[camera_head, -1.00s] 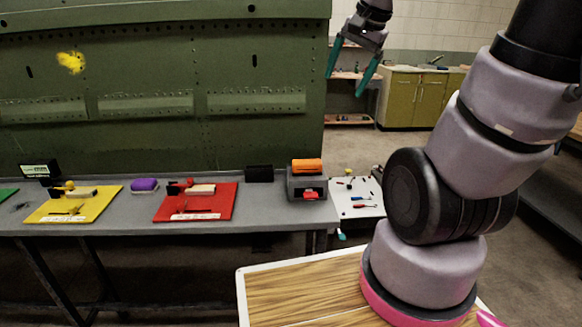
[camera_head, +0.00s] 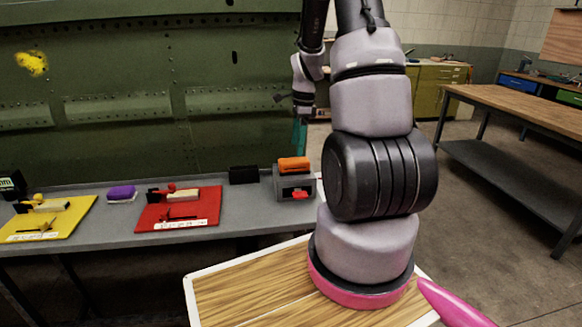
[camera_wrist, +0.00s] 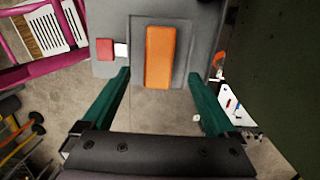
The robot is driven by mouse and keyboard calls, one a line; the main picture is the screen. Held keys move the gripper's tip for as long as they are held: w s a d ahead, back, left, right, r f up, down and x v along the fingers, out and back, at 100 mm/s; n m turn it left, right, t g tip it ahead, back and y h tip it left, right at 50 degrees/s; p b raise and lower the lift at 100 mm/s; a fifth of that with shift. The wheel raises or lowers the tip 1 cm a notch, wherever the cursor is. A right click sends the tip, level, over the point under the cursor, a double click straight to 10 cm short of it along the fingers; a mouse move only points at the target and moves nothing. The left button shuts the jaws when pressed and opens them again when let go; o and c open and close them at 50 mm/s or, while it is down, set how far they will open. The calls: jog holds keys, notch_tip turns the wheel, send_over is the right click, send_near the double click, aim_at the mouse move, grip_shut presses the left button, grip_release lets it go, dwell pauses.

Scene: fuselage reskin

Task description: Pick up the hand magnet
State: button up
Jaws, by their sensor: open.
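No part is plainly labelled as the hand magnet; the orange block (camera_head: 294,164) is a likely match, but I cannot be sure. It lies on top of a grey box (camera_head: 284,188) at the right end of the grey bench. In the wrist view the orange block (camera_wrist: 160,57) sits in a recess of the grey surface, ahead of and between my fingers. My gripper (camera_wrist: 159,76) is open and empty, with its teal fingers spread on both sides of the block's line.
The bench (camera_head: 120,234) also bears a red board (camera_head: 160,222), a yellow board (camera_head: 70,223) and a purple block (camera_head: 121,192). The green fuselage panel (camera_head: 130,75) rises behind.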

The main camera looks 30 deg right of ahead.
aim_at(294, 160)
jog(key=shift+a+f, duration=0.2)
jog(key=shift+f, duration=1)
jog(key=shift+a+f, duration=0.15)
jog(key=shift+f, duration=1)
jog(key=shift+a+f, duration=0.2)
jog(key=shift+f, duration=1)
grip_shut()
